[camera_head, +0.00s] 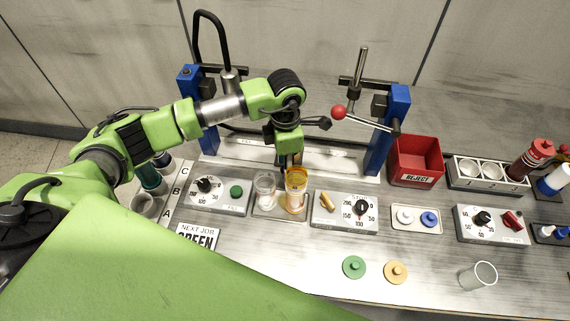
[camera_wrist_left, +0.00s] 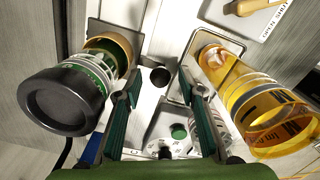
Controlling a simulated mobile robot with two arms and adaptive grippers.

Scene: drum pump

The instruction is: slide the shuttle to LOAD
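My left gripper (camera_head: 290,166) points down over the bench, behind the orange beaker (camera_head: 296,192) and in front of the pale rail (camera_head: 240,152) between two blue posts. In the left wrist view its two fingers (camera_wrist_left: 160,100) are apart, and a small dark round knob (camera_wrist_left: 160,75) lies between and beyond them. I cannot tell if they touch it. No label reading LOAD is legible, and I cannot tell which part is the shuttle; the arm hides part of the rail. My right gripper is not in view.
A clear beaker (camera_head: 265,186) stands left of the orange one. Dial panels (camera_head: 222,205) and (camera_head: 345,222) flank them. A red REJECT bin (camera_head: 416,158) is to the right. In the left wrist view a black-capped cylinder (camera_wrist_left: 62,100) is close on the left, the orange beaker (camera_wrist_left: 255,100) on the right.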

